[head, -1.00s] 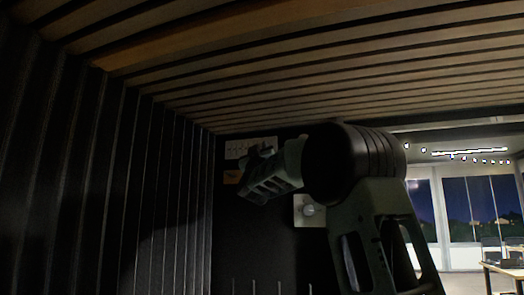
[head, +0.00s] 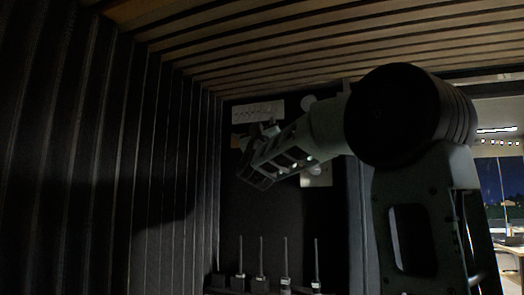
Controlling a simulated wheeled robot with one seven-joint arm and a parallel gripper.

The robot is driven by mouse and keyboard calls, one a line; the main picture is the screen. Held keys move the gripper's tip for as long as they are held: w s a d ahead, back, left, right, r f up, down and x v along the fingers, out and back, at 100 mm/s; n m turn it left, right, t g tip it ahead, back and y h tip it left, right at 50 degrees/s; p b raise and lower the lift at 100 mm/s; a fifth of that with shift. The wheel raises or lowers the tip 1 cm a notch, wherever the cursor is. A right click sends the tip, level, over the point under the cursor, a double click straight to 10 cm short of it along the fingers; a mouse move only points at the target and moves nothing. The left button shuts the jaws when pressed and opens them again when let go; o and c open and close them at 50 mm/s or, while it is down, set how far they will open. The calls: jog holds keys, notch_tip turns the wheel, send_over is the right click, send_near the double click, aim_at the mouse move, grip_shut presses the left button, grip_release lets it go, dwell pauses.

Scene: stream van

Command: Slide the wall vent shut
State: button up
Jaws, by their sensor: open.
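A pale rectangular panel with a row of small dark marks (head: 258,110) is fixed high on the dark back wall; it looks like the wall vent. At this size I cannot tell how far its slide stands open. My gripper (head: 264,131) is open and empty, in front of and just below this panel in the picture. My wrist and forearm reach in from the right and cover part of the wall. I see no clear contact between gripper and panel, and the depth gap is hard to judge.
Several upright antennas (head: 261,258) stand low. A ribbed dark wall (head: 110,170) closes the left side.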

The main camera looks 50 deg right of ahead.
jog(key=b+v, duration=0.2)
jog(key=v, duration=0.4)
jog(key=shift+a+f, duration=0.1)
jog(key=shift+f, duration=0.05)
dwell(0.3)
